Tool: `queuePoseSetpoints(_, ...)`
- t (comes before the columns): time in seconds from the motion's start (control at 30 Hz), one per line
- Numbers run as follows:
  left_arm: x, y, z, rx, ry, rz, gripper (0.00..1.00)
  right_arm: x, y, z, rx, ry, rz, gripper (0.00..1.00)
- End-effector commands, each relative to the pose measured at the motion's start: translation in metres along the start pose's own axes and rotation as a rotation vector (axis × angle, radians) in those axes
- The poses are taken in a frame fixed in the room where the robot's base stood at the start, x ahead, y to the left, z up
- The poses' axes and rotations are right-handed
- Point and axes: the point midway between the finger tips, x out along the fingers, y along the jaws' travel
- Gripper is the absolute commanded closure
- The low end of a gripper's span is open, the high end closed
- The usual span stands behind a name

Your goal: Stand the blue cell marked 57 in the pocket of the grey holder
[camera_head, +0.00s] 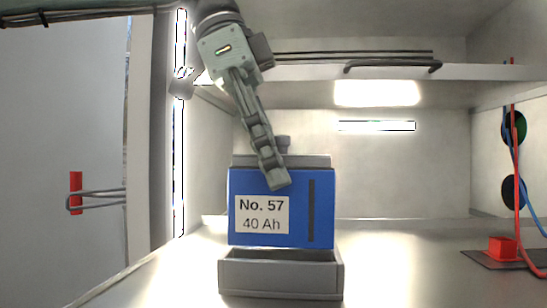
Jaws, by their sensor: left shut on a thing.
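The blue cell (270,232) has a white label reading "No. 57, 40 Ah", a dark vertical stripe and a grey top. It looks upright. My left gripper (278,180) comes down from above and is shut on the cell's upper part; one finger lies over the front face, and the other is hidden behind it. The grey holder (280,281) is an open-topped box on the floor of the chamber, directly below the cell in the picture. The cell's lower edge shows near the holder's back rim; I cannot tell whether it is above or behind the pocket. My right gripper is not in view.
A red clip (503,248) on a dark mat (482,260) lies at the right, with red and blue cables up the right wall. An open door (62,150) with a handle stands at the left. The chamber floor beside the holder is clear.

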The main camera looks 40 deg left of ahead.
Motion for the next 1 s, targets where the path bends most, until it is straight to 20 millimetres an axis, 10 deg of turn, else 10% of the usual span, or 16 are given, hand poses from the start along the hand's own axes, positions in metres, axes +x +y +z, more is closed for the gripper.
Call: queuePoseSetpoints(1.0,0.0081,-0.0005,0.0029,0.001,0.004,-0.004,1.00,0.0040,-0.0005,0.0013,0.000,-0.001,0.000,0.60)
